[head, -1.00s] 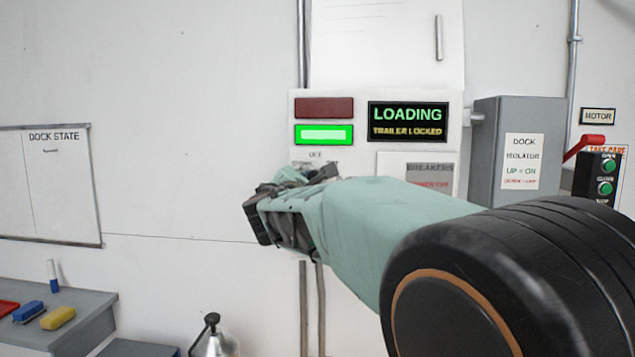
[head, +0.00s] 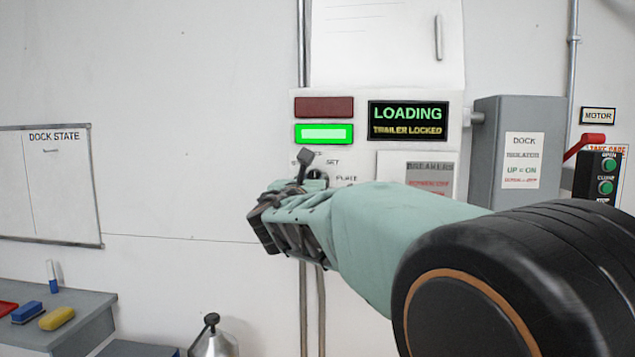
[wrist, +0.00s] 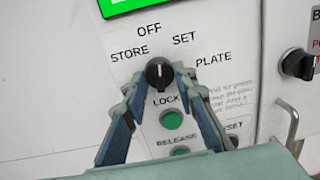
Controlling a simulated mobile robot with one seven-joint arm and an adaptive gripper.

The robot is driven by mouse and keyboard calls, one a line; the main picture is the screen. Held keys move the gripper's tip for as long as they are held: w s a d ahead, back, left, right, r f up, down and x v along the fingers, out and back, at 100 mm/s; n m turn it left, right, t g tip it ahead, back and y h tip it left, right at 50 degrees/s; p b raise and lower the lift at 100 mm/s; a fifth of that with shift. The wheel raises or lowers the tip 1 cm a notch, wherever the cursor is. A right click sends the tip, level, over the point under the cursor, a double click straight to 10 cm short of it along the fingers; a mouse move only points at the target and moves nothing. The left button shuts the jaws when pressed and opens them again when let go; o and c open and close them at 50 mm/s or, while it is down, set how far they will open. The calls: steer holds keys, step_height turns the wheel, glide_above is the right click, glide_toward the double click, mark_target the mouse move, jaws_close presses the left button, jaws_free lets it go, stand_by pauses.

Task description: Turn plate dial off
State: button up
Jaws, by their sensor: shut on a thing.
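The plate dial is a black knob (wrist: 159,74) on the white panel, with STORE, OFF, SET and PLATE labels around its upper side. Its pale pointer mark faces roughly up, towards OFF; the exact setting is hard to read. My gripper (wrist: 158,79) has one finger on each side of the knob and is shut on it. In the head view the knob (head: 317,174) shows small beside a raised dark finger, and the OFF label is partly covered.
Below the dial are the green LOCK button (wrist: 172,119) and RELEASE button (wrist: 181,154). Another black knob (wrist: 297,64) and a metal handle (wrist: 283,122) are to the right. A lit green lamp (head: 323,134) and LOADING display (head: 408,121) sit above.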

steer(key=shift+r+n, duration=0.1)
steer(key=shift+n, duration=0.8)
steer(key=o, duration=1.2)
steer(key=shift+c, duration=0.2)
steer(key=s, duration=0.7)
steer(key=shift+s+a+f, duration=0.25)
steer(key=shift+a+f, duration=0.05)
